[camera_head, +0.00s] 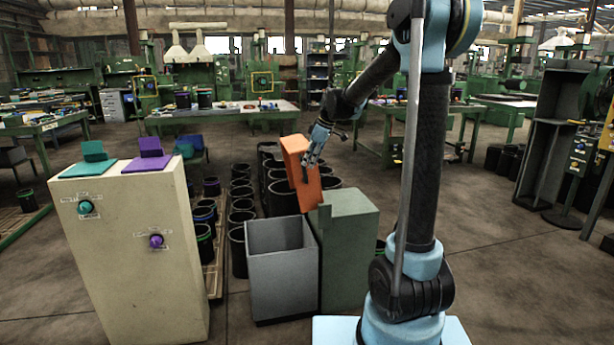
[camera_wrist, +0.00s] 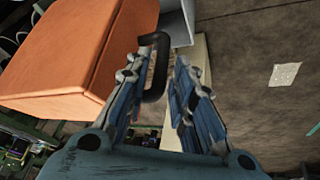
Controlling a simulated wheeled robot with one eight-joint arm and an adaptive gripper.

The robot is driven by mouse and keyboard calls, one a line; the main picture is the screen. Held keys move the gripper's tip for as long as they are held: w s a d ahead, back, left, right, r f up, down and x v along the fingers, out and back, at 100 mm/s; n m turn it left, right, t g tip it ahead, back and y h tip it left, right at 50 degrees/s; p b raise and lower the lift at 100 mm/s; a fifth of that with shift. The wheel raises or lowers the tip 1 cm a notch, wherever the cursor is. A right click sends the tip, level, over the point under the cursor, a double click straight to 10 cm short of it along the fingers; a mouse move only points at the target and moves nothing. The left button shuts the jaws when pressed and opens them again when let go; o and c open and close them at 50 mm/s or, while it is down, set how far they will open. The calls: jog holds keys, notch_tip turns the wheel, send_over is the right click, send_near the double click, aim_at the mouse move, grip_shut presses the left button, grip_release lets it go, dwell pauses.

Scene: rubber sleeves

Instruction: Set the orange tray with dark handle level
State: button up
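The orange tray (camera_head: 301,178) is steeply tilted in the head view, above the grey bin and at the upper left edge of the green cabinet. Its smooth orange wall (camera_wrist: 62,55) fills the upper left of the wrist view. The dark handle (camera_wrist: 161,62) is a bent bar standing out from the tray's side. My gripper (camera_head: 311,160) is at the tray's right side. In the wrist view my gripper's fingers (camera_wrist: 164,66) stand apart around the handle. The handle is close to the left finger, with a gap to the right one. The tray's inside is hidden.
A grey open bin (camera_head: 282,268) stands below the tray, beside a green cabinet (camera_head: 348,245). A cream cabinet (camera_head: 140,255) with teal and purple trays on top is at left. Several black buckets (camera_head: 238,215) stand behind.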

aim_at(305, 181)
jog(key=x, duration=0.7)
jog(key=shift+r, duration=0.1)
